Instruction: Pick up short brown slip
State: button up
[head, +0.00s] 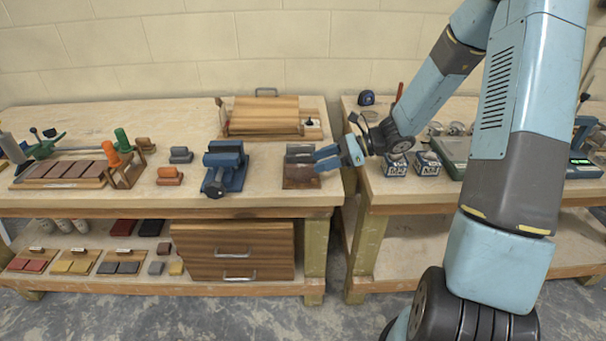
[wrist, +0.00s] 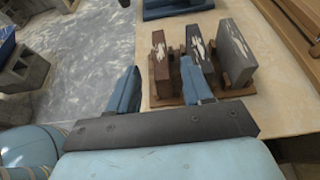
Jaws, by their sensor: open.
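The short brown slip (wrist: 159,68) stands on edge in a small wooden rack (wrist: 172,101), with pale marks on its face. It is at the left of the rack in the wrist view. In the head view the brown slip (head: 300,172) is at the near side of the rack. My gripper (wrist: 160,88) is open and empty at the rack. In the wrist view one finger is left of the brown slip and the other is right of it, near the dark slip. In the head view my gripper (head: 322,157) reaches in from the right.
A dark slip (wrist: 198,52) and a grey slip (wrist: 235,58) stand in the same rack. A blue vise (head: 226,170) is left of the rack, and a wooden case (head: 265,117) lies behind. Patterned boxes (head: 396,166) sit on the right bench, across a gap.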

aim_at(309, 165)
jog(key=x, duration=0.4)
jog(key=shift+a+f, duration=0.1)
jog(key=shift+a, duration=0.05)
jog(key=shift+c, duration=0.2)
grip_shut()
